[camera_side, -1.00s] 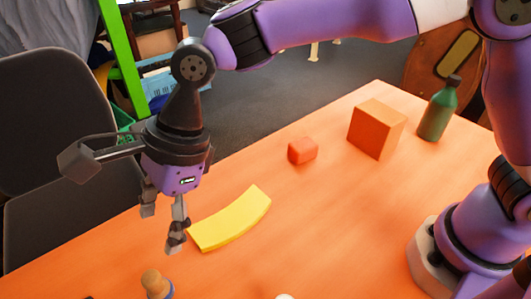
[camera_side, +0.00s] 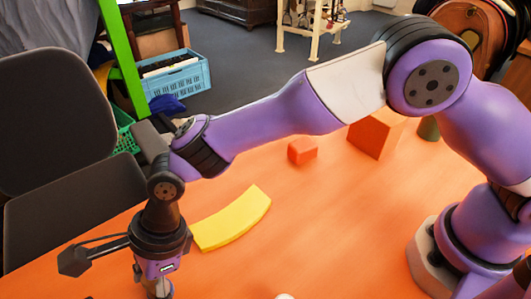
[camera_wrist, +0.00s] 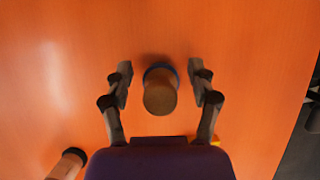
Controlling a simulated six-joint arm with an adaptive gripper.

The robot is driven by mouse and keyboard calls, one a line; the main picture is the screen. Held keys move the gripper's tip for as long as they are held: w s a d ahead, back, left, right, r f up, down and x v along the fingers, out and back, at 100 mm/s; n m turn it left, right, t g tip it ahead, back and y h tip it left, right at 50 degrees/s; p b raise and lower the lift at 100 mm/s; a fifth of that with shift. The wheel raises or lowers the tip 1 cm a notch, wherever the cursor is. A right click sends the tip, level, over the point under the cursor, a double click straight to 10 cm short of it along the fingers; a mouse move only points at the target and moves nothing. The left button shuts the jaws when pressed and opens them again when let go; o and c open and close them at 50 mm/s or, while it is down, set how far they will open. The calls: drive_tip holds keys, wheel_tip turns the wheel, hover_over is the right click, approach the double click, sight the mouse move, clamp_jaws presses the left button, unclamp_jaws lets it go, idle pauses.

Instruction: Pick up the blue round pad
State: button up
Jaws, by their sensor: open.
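The blue round pad shows in the wrist view as a blue rim (camera_wrist: 160,67) around the far side of a tan, rounded wooden knob (camera_wrist: 160,97). The knob hides most of the blue part. My gripper (camera_wrist: 159,76) is open, with one finger on each side of the knob and visible gaps on both sides. In the side view my gripper (camera_side: 153,288) points down at the table's front left. There the fingers and the lower picture edge largely hide the pad.
A yellow curved piece (camera_side: 233,219) lies right of my gripper. A small orange-red cube (camera_side: 302,151), a larger orange block (camera_side: 370,138) and a mostly hidden green bottle (camera_side: 429,129) stand farther back. Another brown-topped object (camera_wrist: 68,163) is at lower left in the wrist view.

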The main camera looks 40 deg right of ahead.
clamp_jaws()
